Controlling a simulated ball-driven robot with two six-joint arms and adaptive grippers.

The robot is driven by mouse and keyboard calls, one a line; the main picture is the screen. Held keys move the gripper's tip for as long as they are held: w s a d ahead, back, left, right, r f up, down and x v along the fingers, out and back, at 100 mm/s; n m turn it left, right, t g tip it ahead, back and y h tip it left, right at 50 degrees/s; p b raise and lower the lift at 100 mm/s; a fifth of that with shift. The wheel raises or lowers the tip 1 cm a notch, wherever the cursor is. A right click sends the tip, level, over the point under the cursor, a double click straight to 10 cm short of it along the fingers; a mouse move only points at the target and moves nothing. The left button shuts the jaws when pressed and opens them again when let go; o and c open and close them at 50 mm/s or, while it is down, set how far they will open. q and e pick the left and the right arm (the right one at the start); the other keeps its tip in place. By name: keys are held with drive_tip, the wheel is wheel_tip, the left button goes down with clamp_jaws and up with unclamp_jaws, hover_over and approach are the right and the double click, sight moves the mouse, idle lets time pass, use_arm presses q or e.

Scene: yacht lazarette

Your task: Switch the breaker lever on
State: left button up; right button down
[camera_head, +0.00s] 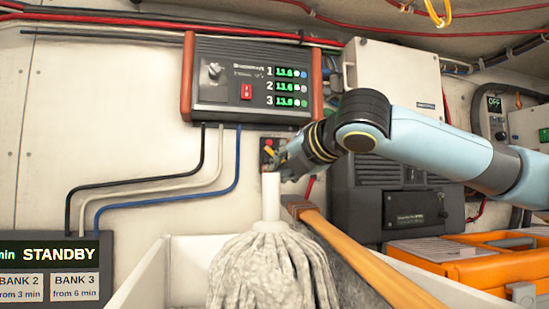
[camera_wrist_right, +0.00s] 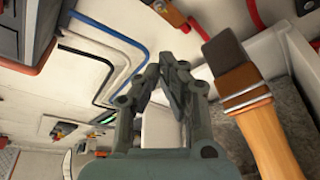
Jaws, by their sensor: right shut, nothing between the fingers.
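A small dark switch box (camera_head: 267,145) with a red spot is on the pale wall below the wide panel. My right gripper (camera_head: 287,164) is in front of it, just to its right, and covers part of it. A small yellow piece shows between them; I cannot tell whether it is the breaker lever or how the lever stands. In the right wrist view my right gripper (camera_wrist_right: 173,75) is shut with nothing between its fingers. What seems to be the switch box (camera_wrist_right: 167,12) is at the top edge there, beyond the fingertips. My left gripper is not in view.
A mop (camera_head: 270,262) stands upright in a white bin (camera_head: 185,262) right below the gripper. A wooden-handled tool (camera_head: 365,262) leans beside it, and its head is close to the gripper. A charger panel (camera_head: 220,75) with a red rocker hangs above. Orange cases (camera_head: 440,262) stand right.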

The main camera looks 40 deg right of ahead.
drive_tip(key=w+d+p, duration=0.4)
drive_tip(key=w, duration=0.2)
drive_tip(key=shift+w+r, duration=0.2)
drive_tip(key=shift+r, duration=0.1)
idle(0.4)
drive_tip(key=shift+d, duration=0.15)
drive_tip(key=shift+d+p, duration=0.1)
drive_tip(key=shift+p, duration=0.2)
